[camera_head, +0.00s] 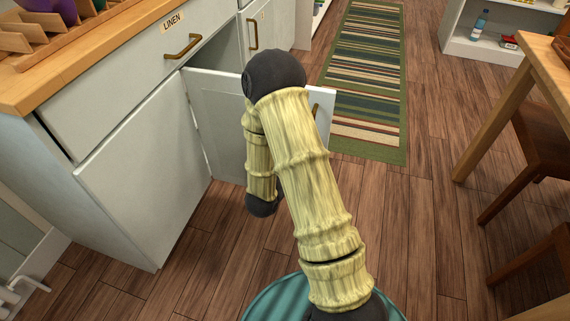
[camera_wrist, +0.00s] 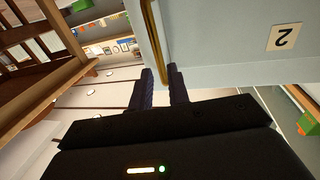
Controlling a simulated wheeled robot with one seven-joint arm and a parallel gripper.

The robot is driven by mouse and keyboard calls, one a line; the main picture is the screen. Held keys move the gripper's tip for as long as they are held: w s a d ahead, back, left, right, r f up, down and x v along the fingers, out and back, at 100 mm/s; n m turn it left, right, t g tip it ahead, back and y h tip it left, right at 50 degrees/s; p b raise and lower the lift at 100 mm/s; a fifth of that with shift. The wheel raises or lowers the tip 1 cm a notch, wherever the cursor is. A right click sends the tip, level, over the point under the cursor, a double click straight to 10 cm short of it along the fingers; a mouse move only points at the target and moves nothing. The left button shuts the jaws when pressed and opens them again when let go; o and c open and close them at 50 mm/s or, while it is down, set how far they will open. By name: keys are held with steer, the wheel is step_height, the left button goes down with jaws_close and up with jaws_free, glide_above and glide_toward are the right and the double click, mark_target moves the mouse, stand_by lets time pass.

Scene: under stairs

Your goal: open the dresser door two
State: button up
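The dresser (camera_head: 135,125) is a white cabinet with a wooden top at the left of the head view. Its door two (camera_head: 215,110) stands swung out from the front, with the dark inside showing above it. The door's brass handle (camera_head: 316,110) shows partly beside my arm. In the wrist view the pale door (camera_wrist: 235,75) carries a tag with a 2 (camera_wrist: 284,37). My gripper is hidden behind my arm in the head view.
A drawer labelled LINEN (camera_head: 110,70) is shut above the doors. A striped rug (camera_head: 368,70) lies on the wooden floor (camera_head: 400,230) beyond the door. A wooden table (camera_head: 535,60) and a chair (camera_head: 540,150) stand at the right. Floor between them and the dresser is clear.

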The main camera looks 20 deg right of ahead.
steer(key=p+v, duration=0.1)
steer(key=v, duration=0.8)
steer(key=shift+s+a+p, duration=0.2)
steer(key=shift+s+p, duration=0.15)
steer(key=shift+w, duration=0.1)
